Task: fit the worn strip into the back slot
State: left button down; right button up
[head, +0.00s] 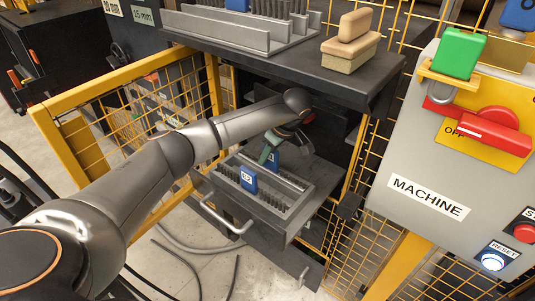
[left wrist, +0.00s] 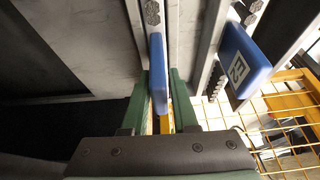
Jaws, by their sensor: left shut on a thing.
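In the head view, a grey open drawer (head: 268,212) below the bench holds dark bristle strips in metal slots. A strip with a numbered blue tab (head: 249,180) stands in the front slot; this tab also shows in the left wrist view (left wrist: 243,62). My left gripper (head: 271,150), with green fingers, is shut on a second blue tab (head: 276,158) over the back part of the drawer. In the left wrist view, that tab (left wrist: 158,75) stands between my fingers (left wrist: 160,100). The strip under it is mostly hidden, and I cannot tell whether it is seated. My right gripper is not in view.
A dark bench (head: 300,62) overhangs the drawer and carries a metal rack (head: 215,32) and a wooden block (head: 350,45). Yellow mesh fencing (head: 120,95) flanks both sides. A machine panel (head: 430,165) with a red OFF switch (head: 494,132) and green padlock (head: 460,52) stands right.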

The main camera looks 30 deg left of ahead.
aim_at(276, 151)
pick_arm(q)
jog(key=shift+f, duration=0.55)
jog(key=c, duration=0.6)
grip_release()
jog(key=v, duration=0.6)
jog(key=shift+d+r, duration=0.15)
jog(key=shift+r, duration=0.25)
jog(key=shift+d+r, duration=0.15)
jog(key=shift+r, duration=0.2)
